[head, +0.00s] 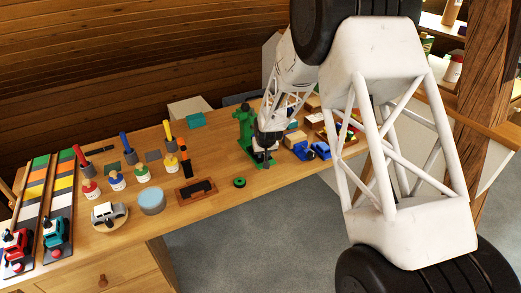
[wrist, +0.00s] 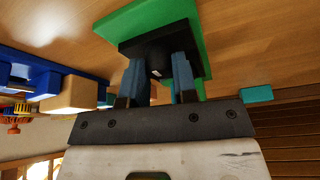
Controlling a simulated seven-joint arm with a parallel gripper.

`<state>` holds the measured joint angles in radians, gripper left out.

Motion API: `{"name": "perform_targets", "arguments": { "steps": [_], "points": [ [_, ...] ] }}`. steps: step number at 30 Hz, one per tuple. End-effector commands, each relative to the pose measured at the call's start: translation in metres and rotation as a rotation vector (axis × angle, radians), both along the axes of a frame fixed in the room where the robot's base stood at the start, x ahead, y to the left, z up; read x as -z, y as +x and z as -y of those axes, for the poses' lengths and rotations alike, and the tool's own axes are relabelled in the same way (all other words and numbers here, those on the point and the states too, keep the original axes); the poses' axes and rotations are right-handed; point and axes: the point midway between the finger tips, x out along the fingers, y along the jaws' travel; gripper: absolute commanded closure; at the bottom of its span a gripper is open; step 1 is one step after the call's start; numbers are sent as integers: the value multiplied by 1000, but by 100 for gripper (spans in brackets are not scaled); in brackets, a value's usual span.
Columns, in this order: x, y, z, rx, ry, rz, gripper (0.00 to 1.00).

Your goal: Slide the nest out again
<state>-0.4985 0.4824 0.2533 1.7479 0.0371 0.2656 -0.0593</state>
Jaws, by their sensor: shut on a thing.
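A green press-like stand (head: 246,122) rises from the bench, its lower part partly hidden by my arm. My gripper (head: 267,145) is low at its front. In the wrist view, a black slab with a dark block (wrist: 155,45), apparently the nest, lies over a green base plate (wrist: 120,22). My gripper (wrist: 158,75) has its two blue-grey fingers shut on the dark block, one on each side. Part of the green stand (wrist: 196,60) shows just behind the right finger. How far the nest sits in the stand cannot be told.
Blue toy vehicles (head: 321,150) and wooden blocks stand close to the right of the stand. A green disc (head: 239,182) and dark tray (head: 196,191) lie in front and left. A teal block (head: 195,120) lies behind. Some bare bench lies just left of the stand.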

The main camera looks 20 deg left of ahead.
Motion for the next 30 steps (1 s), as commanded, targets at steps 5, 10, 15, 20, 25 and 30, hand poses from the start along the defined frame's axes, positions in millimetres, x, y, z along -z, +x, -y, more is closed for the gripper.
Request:
{"name": "perform_targets", "arguments": {
  "steps": [5,10,15,20,25,30],
  "points": [
    [-1,-14,15,1,0,0,100],
    [0,-28,28,0,0,0,100],
    [-1,-42,42,2,1,0,100],
    [-1,-52,52,0,1,1,100],
    [0,-56,57,1,0,-1,100],
    [1,-57,57,1,-1,-2,100]
  ]
}}
